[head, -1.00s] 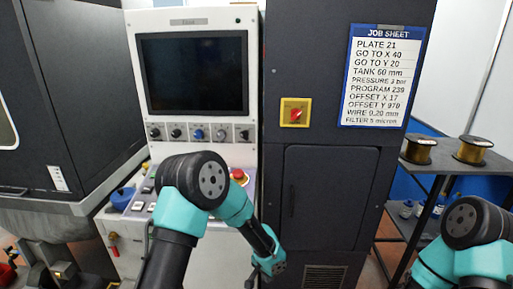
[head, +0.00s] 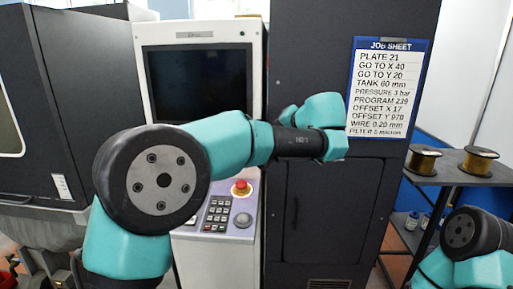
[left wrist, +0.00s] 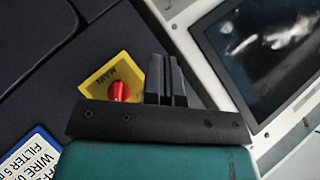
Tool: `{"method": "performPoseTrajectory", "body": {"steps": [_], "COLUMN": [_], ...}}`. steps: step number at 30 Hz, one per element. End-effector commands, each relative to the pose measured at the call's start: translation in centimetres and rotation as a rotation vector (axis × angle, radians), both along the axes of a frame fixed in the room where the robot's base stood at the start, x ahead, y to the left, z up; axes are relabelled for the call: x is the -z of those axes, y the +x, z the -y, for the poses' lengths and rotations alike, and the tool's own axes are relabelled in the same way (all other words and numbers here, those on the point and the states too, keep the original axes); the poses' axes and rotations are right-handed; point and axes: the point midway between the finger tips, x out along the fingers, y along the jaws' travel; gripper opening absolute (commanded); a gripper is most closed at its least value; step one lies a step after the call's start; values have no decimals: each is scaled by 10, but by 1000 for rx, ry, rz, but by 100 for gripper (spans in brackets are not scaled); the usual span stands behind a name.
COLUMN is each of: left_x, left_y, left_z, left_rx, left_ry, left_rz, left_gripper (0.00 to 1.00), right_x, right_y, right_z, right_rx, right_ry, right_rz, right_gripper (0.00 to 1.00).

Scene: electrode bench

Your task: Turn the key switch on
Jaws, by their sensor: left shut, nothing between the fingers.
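I cannot make out the key switch in either current view. The row of knobs below the screen on the white console (head: 253,70) is hidden behind my left arm in the head view. A red rotary switch on a yellow plate marked MAIN (left wrist: 100,78) shows in the left wrist view, set in the dark cabinet. My left gripper (left wrist: 168,62) is shut and empty, its fingers beside that plate in the picture; I cannot tell how far off. In the head view my left wrist hides its fingers and the red switch. My right gripper is out of view.
The console has a dark screen (head: 198,80), a red emergency button (head: 240,187) and a keypad (head: 217,212). The job sheet (head: 388,88) hangs on the dark cabinet (head: 330,225), right of my left wrist. Wire spools (head: 478,160) stand on a shelf at right.

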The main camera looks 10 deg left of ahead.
Motion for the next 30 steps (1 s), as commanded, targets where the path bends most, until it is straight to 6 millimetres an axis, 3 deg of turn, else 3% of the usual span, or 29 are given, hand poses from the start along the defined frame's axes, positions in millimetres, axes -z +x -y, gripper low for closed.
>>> {"method": "performPoseTrajectory", "body": {"steps": [13,27,30], "left_x": [11,50,59], "left_y": [12,63,66], "left_z": [-10,-54,-65], "left_rx": [1,0,2], "left_ry": [-1,0,-1], "left_rz": [-5,-5,-6], "left_gripper": [0,0,0], "right_x": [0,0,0], "right_y": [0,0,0], "right_z": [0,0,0], "right_rx": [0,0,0], "right_ry": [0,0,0], "right_rz": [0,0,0], "right_gripper": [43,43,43]}}
